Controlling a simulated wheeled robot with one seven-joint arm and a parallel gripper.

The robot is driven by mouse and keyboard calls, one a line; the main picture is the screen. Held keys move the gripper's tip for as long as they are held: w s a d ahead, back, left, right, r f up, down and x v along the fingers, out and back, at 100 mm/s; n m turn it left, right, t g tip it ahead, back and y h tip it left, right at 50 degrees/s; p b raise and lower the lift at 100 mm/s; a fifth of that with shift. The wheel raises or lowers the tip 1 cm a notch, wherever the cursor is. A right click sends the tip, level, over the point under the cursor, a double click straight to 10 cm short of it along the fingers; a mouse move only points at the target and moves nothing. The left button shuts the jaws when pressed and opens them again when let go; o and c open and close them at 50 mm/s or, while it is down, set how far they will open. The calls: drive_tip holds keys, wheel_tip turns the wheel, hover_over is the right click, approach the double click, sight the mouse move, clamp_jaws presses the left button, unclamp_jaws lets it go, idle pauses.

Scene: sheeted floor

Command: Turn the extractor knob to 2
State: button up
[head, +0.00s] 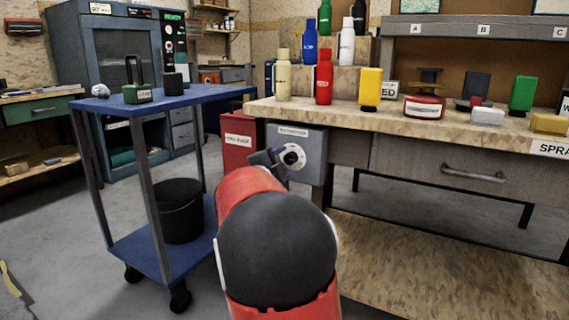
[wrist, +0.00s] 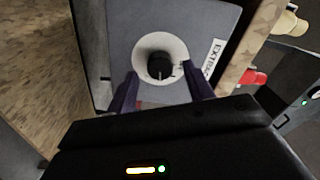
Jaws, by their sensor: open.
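The extractor knob (wrist: 160,66) is a dark round knob on a pale round dial, on the front of a grey box (head: 311,160). In the head view the dial (head: 293,156) shows just beyond my gripper (head: 272,160). In the wrist view my gripper (wrist: 160,88) is open, with one dark finger on each side of the dial's lower part. The knob lies between and a little beyond the fingertips; I cannot tell if they touch it. The dial's marks are too small to read. A label starting "EXTR" is on the box beside the dial.
The box hangs under the left end of the workbench (head: 350,118), beside a red box (head: 238,140). A blue cart (head: 185,98) with a black bucket (head: 181,210) stands to the left. Bottles stand on the bench above.

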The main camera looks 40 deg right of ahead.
drive_tip(key=v, duration=0.7)
idle(0.3)
